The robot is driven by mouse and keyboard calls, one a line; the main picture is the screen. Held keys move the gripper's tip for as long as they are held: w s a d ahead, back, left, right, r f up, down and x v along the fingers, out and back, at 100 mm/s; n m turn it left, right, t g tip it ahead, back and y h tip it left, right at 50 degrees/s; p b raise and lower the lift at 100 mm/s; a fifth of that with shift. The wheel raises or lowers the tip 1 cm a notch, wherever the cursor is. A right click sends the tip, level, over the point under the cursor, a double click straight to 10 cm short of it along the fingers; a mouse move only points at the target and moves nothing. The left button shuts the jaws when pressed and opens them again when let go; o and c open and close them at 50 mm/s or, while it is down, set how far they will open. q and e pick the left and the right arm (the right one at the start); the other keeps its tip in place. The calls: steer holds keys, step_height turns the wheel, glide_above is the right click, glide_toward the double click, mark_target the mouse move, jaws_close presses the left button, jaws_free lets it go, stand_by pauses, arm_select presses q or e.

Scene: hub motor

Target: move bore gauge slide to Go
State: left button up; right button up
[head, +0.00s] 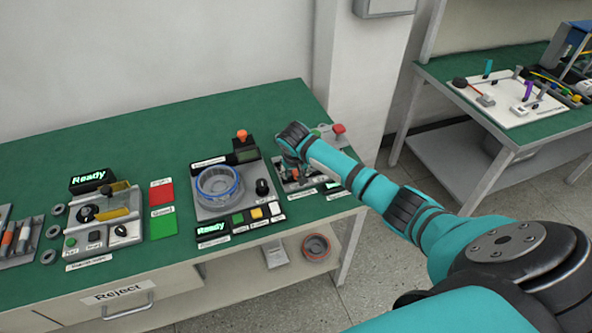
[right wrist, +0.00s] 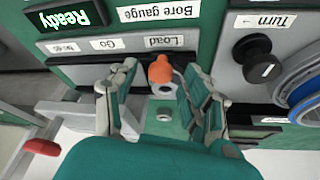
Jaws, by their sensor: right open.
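The bore gauge is a grey station at the right end of the green bench, partly hidden by my right arm in the head view. In the right wrist view, which is upside down, its slide has an orange knob (right wrist: 160,70) beside the "Load" label (right wrist: 166,41). The "Go" label (right wrist: 110,44) and a no-go label (right wrist: 66,47) follow to the left in that picture. My right gripper (right wrist: 157,80) is open, with a finger on either side of the knob; contact cannot be told. In the head view my right gripper (head: 295,163) is over the station. My left gripper is not in view.
A station with a blue-rimmed ring (head: 219,186) and black knob (head: 262,187) stands left of the bore gauge. A lit "Ready" display (right wrist: 65,18) is close by. A second bench (head: 540,128) is at the right.

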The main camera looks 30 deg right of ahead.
steer(key=shift+f, duration=0.25)
jaws_close()
stand_by(0.3)
